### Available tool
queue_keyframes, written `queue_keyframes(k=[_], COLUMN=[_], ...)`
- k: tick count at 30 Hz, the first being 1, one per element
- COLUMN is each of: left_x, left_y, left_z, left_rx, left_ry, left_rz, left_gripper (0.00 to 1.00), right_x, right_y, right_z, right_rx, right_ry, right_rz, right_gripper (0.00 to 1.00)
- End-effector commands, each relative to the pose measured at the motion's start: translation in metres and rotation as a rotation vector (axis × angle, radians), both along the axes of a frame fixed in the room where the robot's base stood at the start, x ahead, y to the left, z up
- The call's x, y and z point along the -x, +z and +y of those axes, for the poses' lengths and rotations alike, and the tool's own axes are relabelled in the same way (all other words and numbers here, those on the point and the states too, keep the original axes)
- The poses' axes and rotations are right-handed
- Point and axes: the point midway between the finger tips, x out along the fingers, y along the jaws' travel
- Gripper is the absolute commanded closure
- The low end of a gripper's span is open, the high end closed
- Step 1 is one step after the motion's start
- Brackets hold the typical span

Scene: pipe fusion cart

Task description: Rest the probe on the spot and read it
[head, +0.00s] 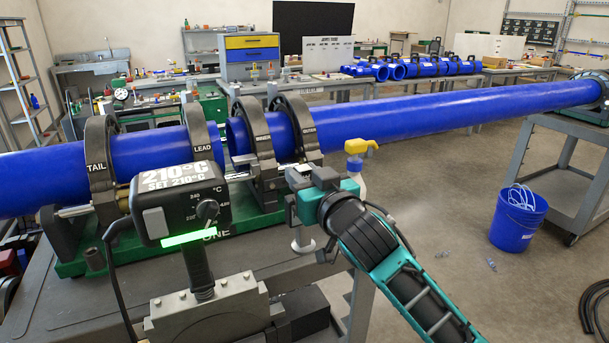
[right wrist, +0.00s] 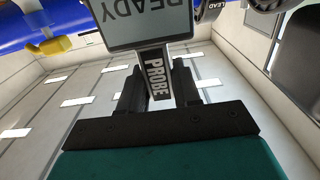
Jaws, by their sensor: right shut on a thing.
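My right gripper (head: 296,180) is beside the clamp at the pipe gap, its arm coming in from the lower right. In the right wrist view its dark fingers (right wrist: 158,88) are shut on the probe (right wrist: 155,72), a grey stem marked PROBE. The probe's display (right wrist: 150,22) reads READY, upside down in that view; its far end is out of frame. A heater control box (head: 180,205) shows 210°C, set 210°C, with a lit green bar. I cannot make out a marked spot. My left gripper is not in view.
Clamp rings (head: 100,160) hold the left blue pipe (head: 155,150) and the long right pipe (head: 420,113), with a narrow gap between them. A spray bottle (head: 356,165) with a yellow head stands right of the clamps. A blue bucket (head: 518,222) is on open floor.

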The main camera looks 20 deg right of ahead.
Motion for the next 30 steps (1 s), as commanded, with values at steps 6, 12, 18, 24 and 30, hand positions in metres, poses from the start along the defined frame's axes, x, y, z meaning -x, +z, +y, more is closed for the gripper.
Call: queue_keyframes(k=[6, 12, 18, 24, 30], left_x=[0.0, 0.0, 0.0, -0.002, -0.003], left_y=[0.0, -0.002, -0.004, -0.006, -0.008], left_z=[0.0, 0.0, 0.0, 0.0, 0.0], left_rx=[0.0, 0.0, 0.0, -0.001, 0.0], left_ry=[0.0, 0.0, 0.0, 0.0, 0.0], left_rz=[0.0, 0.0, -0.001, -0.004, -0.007], left_gripper=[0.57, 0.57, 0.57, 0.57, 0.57], right_x=[0.005, 0.005, 0.006, 0.006, 0.007], right_y=[0.001, -0.003, -0.009, -0.014, -0.018], right_z=[0.003, 0.02, 0.04, 0.059, 0.079], right_rx=[-0.003, -0.004, -0.004, -0.003, -0.004], right_ry=[0.001, 0.001, 0.0, 0.001, 0.001], right_rz=[-0.004, -0.004, -0.003, -0.003, -0.003], right_gripper=[1.0, 1.0, 1.0, 1.0, 1.0])
